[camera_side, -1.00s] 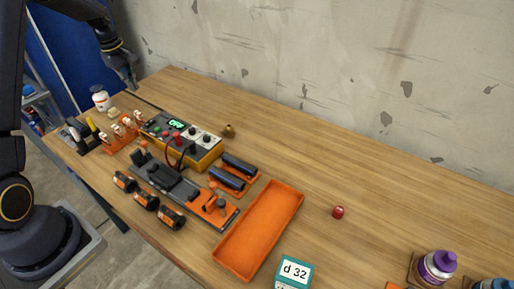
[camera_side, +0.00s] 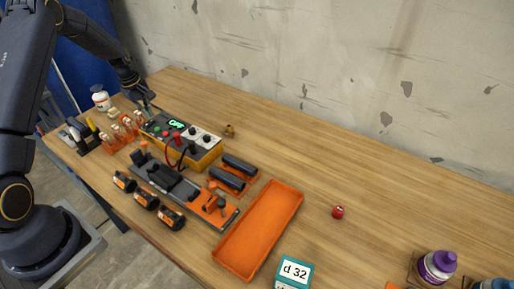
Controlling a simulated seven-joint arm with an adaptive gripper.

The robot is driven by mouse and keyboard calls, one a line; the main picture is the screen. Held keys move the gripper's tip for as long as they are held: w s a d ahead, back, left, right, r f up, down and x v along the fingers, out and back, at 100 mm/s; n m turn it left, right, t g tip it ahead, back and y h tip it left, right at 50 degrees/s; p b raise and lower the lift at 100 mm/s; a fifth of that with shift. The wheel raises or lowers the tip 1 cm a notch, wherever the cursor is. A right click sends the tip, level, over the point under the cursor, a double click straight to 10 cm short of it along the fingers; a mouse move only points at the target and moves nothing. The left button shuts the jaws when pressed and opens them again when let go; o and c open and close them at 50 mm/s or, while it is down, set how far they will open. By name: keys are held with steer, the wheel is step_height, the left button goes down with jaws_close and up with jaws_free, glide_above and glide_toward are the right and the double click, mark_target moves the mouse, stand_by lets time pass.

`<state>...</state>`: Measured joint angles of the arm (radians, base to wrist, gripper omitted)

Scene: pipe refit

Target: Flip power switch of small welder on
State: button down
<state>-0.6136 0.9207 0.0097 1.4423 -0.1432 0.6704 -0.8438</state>
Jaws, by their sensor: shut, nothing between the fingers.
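The small welder (camera_side: 200,155) is an orange and grey box near the left back of the table. Its top panel has a green display reading "OFF", coloured buttons and several knobs. Red and black leads run from it to the clamp fixture in front. My gripper (camera_side: 147,110) is shut and empty, pointing down at the left back end of the welder, close to the panel. I cannot tell whether it touches the panel. The power switch is too small to make out.
A clamp fixture (camera_side: 222,220) stands in front of the welder, with several dark pipe pieces (camera_side: 172,218) before it. An orange tray (camera_side: 218,257) lies right. A small red item (camera_side: 338,212) and purple-capped bottle (camera_side: 437,267) are further right. A white bottle (camera_side: 101,101) stands left.

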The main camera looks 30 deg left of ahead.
mark_target(151, 121)
steer(key=shift+w+f, duration=0.15)
steer(key=shift+f, duration=0.7)
steer(key=shift+w+f, duration=0.1)
steer(key=shift+f, duration=0.2)
steer(key=shift+s+r, duration=0.2)
steer(key=shift+s, duration=0.6)
steer(key=shift+r, duration=0.1)
step_height(151, 121, up, 14)
steer(key=w, duration=0.1)
steer(key=shift+w, duration=0.2)
